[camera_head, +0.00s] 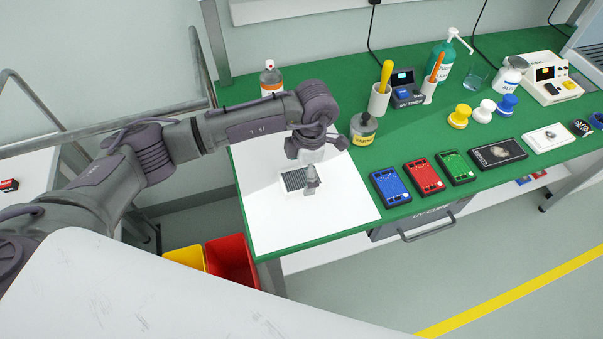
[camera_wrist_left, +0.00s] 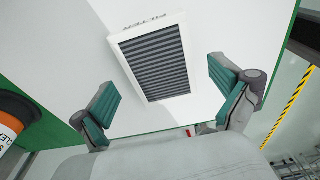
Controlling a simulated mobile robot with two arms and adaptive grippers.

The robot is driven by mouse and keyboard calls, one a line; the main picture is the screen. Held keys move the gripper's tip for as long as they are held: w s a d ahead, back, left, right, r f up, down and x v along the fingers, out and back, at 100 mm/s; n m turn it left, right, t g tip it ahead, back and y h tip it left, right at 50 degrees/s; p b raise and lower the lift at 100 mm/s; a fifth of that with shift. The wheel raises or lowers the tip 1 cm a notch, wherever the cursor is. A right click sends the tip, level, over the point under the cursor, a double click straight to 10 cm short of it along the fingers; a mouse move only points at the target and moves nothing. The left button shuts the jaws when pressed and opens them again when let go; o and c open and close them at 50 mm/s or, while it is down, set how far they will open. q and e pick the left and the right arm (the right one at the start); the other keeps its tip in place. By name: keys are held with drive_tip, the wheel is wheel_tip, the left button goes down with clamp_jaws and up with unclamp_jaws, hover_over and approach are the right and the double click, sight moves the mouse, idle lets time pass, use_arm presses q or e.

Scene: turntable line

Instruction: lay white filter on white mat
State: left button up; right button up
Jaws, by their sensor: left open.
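The white filter (camera_head: 292,180) is a flat white frame with dark grey pleats. It lies on the large white mat (camera_head: 268,225) on the green bench top. The left wrist view shows the filter (camera_wrist_left: 152,62) face on, with lettering on its rim. My left gripper (camera_head: 311,188) is over the mat, right at the filter in the head view. Its two teal-padded fingers (camera_wrist_left: 165,100) are spread wide with nothing between them, and the filter lies beyond the fingertips. Whether a finger touches the filter cannot be told. My right gripper is not in view.
A labelled jar (camera_head: 363,130) stands just right of the mat, and a bottle with an orange label (camera_head: 271,78) behind it. Blue (camera_head: 390,187), red (camera_head: 424,176) and green (camera_head: 455,167) devices lie to the right. The mat's front part is clear.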

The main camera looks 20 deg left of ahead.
use_arm(q)
wheel_tip(320, 180, up, 11)
drive_tip(key=d+b, duration=0.1)
drive_tip(key=b, duration=0.1)
drive_tip(key=shift+w+b, duration=0.3)
drive_tip(key=shift+w, duration=0.05)
